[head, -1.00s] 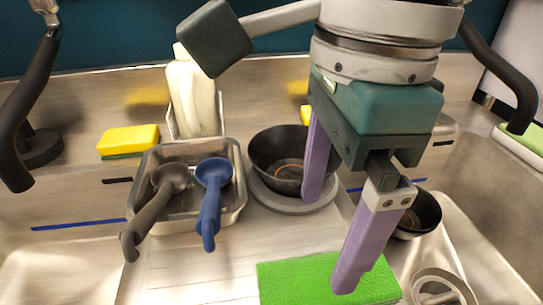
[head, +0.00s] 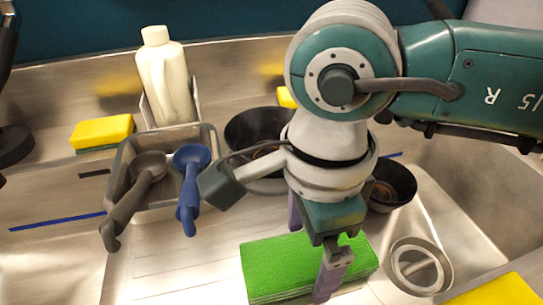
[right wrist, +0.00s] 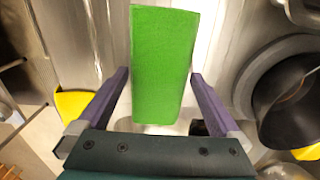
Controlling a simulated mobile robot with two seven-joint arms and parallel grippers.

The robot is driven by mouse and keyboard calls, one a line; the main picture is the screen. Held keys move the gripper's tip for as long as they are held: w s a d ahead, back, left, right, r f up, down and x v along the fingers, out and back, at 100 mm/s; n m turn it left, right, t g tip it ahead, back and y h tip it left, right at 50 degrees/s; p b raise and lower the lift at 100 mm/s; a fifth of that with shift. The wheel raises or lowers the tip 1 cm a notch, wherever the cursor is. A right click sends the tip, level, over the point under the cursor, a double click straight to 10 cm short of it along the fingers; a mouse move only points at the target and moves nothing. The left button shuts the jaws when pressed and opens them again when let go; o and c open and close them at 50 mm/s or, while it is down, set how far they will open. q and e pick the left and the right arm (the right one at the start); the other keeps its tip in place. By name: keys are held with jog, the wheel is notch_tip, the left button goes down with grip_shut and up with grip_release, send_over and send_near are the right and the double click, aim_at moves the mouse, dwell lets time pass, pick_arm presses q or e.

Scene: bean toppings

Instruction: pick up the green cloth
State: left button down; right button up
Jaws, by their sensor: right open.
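The green cloth (head: 290,266) is a thick flat rectangular pad lying on the metal counter, at the lower middle of the head view. In the right wrist view the green cloth (right wrist: 163,62) lies lengthwise ahead of the jaws. My right gripper (head: 312,255) has its purple fingers pointing down at the cloth. In the right wrist view the right gripper (right wrist: 158,95) is open, one finger towards each long side of the cloth, with nothing held. The finger farther from the head camera is partly hidden. My left gripper is not in view.
A metal tray (head: 215,165) with a grey scoop (head: 130,205) and a blue scoop (head: 188,190) is at left. Black bowls (head: 250,128) (head: 393,185) stand behind and right. A ring-shaped part (head: 418,268) lies right of the cloth. A white bottle (head: 166,80) and yellow sponge (head: 102,132) are behind.

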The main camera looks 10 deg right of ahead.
aim_at(307, 251)
jog(key=c, duration=1.1)
jog(key=shift+r, duration=0.1)
notch_tip(307, 251, up, 20)
jog(key=o, duration=0.8)
jog(key=c, duration=0.6)
